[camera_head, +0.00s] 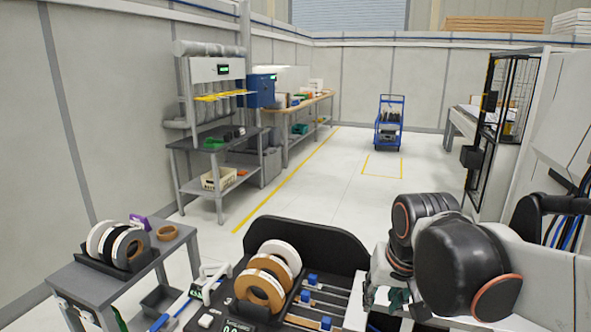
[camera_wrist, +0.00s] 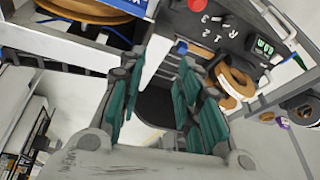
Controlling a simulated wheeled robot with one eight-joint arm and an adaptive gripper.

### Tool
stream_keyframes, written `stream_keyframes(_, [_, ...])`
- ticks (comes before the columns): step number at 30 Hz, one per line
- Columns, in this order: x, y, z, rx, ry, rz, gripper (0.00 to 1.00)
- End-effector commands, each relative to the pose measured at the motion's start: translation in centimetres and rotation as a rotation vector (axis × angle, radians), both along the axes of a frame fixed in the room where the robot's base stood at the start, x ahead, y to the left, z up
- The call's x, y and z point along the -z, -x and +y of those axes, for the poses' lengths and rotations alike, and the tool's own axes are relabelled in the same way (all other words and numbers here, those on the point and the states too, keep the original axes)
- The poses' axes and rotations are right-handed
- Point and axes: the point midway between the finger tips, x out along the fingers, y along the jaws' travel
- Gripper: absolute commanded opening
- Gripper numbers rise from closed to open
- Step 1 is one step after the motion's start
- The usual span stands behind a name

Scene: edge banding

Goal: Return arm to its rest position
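My arm (camera_head: 460,260) is folded at the lower right of the head view, over the right side of the black tray. My gripper (camera_wrist: 160,82) shows in the wrist view with its two teal-padded fingers apart. Nothing is between them. In the head view only a small teal part of the gripper shows below the arm; the rest is hidden. Edge-banding rolls, one white (camera_head: 284,252) and others brown (camera_head: 258,291), stand upright in the black tray (camera_head: 318,236), apart from my gripper. Brown rolls also show in the wrist view (camera_wrist: 232,82).
A grey side table (camera_head: 90,284) with several rolls stands at the left. A grey workbench (camera_head: 215,150) lines the left wall. A blue cart (camera_head: 389,122) stands far back. A black mesh cage (camera_head: 512,95) and white machine flank the right. The middle floor is clear.

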Motion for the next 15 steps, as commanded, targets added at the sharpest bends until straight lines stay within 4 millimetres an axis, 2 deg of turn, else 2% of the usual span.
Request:
stream_keyframes(1, [-0.2, 1.4, -0.4, -0.008, 0.005, -0.022, 0.32])
stream_keyframes(9, [-0.1, 7.4, -2.1, -0.068, 0.045, -0.149, 0.32])
stream_keyframes(15, [0.9, 10.4, -2.9, -0.102, 0.076, -0.221, 0.32])
